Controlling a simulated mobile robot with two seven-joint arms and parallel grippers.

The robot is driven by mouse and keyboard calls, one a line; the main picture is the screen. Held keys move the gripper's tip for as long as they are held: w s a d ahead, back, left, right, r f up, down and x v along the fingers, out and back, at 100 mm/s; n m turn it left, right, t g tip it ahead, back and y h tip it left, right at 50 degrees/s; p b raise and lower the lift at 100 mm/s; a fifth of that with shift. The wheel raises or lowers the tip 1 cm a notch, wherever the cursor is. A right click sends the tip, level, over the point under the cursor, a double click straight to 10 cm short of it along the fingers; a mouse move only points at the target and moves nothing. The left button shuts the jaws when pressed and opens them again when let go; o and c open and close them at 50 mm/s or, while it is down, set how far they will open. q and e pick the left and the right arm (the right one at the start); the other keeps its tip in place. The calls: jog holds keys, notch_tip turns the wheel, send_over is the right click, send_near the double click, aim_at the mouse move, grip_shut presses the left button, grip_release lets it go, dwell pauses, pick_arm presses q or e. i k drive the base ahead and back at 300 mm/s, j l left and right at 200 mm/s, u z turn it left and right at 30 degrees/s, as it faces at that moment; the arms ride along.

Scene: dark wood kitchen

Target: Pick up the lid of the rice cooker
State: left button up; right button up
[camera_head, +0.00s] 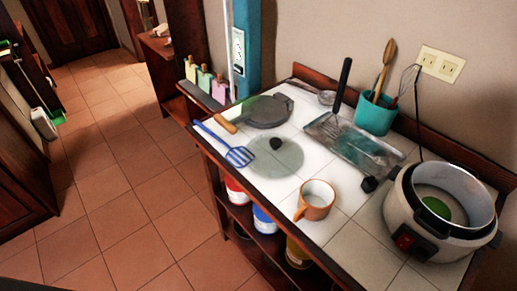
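The rice cooker (403,215) stands open at the right end of the tiled counter. It is whitish, with a dark inner pot and something green inside. A round, see-through lid (285,162) with a black knob (275,143) lies flat on the counter, well to the left of the cooker. I cannot tell for certain that it is the cooker's lid. Neither of my grippers is in view.
A blue slotted spatula (238,155) overlaps the counter's front edge near the lid. A grey pan (267,110) is behind the lid, and an orange mug (316,204) is to its right. A see-through tray (360,147) and teal utensil pot (376,115) stand further back.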

aim_at(269, 154)
jog(key=z, duration=1.45)
jog(key=u, duration=1.45)
jog(key=k+j+z, duration=0.15)
jog(key=j+z, duration=0.15)
jog(key=z, duration=0.15)
jog(key=k+j+z, duration=0.25)
jog(key=z, duration=0.2)
jog(key=k+j+z, duration=0.2)
jog(key=z, duration=0.25)
